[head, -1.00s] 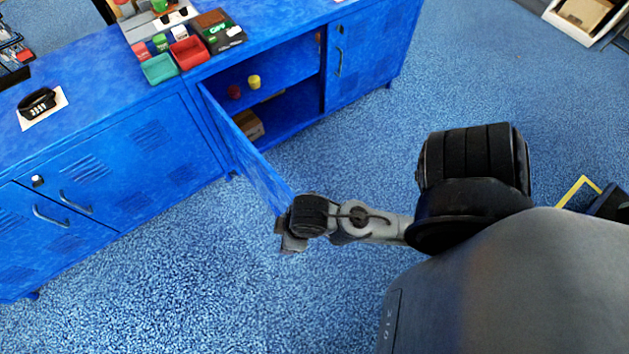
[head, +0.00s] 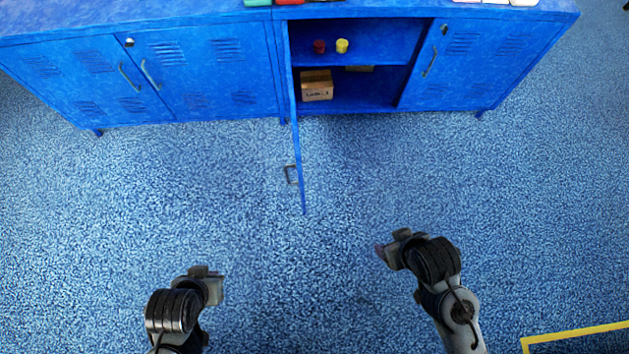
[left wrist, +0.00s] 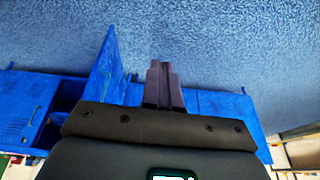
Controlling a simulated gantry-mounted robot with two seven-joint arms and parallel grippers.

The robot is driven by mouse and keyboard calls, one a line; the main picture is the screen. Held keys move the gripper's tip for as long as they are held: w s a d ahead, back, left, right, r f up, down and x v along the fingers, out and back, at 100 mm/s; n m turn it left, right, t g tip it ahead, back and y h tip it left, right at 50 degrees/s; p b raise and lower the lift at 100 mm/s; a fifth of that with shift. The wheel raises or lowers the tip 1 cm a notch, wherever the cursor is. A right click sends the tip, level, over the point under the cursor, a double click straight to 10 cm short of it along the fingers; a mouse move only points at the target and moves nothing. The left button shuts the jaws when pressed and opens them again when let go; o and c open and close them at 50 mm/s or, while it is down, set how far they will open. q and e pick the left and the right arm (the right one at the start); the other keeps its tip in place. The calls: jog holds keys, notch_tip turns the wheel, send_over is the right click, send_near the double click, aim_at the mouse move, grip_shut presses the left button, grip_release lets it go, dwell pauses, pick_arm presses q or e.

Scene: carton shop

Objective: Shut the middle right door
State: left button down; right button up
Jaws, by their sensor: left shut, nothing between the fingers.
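A blue door (head: 297,150) stands wide open, hinged at the left side of the open compartment and pointing out toward me. Its handle (head: 290,174) is on its left face near the free edge. My left gripper (head: 212,287) is left of the door and nearer to me, apart from it. In the left wrist view its fingers (left wrist: 164,85) are shut and empty, with the open door (left wrist: 101,65) left of them. My right gripper (head: 388,248) is right of the door's free edge, apart from it; its fingers are too unclear to read.
The open compartment holds a red cup (head: 319,46), a yellow cup (head: 342,45) and a cardboard box (head: 317,86). A shut door (head: 447,62) is on its right, and shut doors (head: 205,70) are on its left. Carpet (head: 300,280) between my grippers is clear.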

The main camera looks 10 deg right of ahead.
pick_arm(q)
jog(key=w+d+r+t, duration=0.1)
jog(key=w+t, duration=0.2)
jog(key=w, duration=0.2)
jog(key=w+d+f+m+t+h, duration=0.2)
jog(key=d+f+m+h, duration=0.25)
jog(key=d, duration=0.55)
jog(key=s+d+f+m+g+h+b, duration=0.2)
jog(key=d+f+m+h+b, duration=0.2)
jog(key=d+h, duration=0.3)
jog(key=s+d+f+m+g+h+b, duration=0.2)
jog(key=d+f+m+g+h+b, duration=0.15)
jog(key=d+h, duration=0.3)
jog(key=w+a+f+m+g+b, duration=0.1)
jog(key=w+a+f+g+b, duration=0.15)
jog(key=w+a+b, duration=0.55)
jog(key=w+a+f+m+g+b, duration=0.25)
jog(key=w+a+b, duration=0.35)
jog(key=w+a, duration=0.3)
jog(key=w+r+m+b, duration=0.2)
jog(key=w+r+b, duration=0.1)
jog(key=w+r, duration=0.35)
jog(key=d+b, duration=0.2)
jog(key=d, duration=1.1)
jog(key=shift+s+d, duration=0.15)
jog(key=shift+s, duration=0.1)
pick_arm(e)
notch_tip(320, 180, down, 27)
jog(key=shift+w+a, duration=0.25)
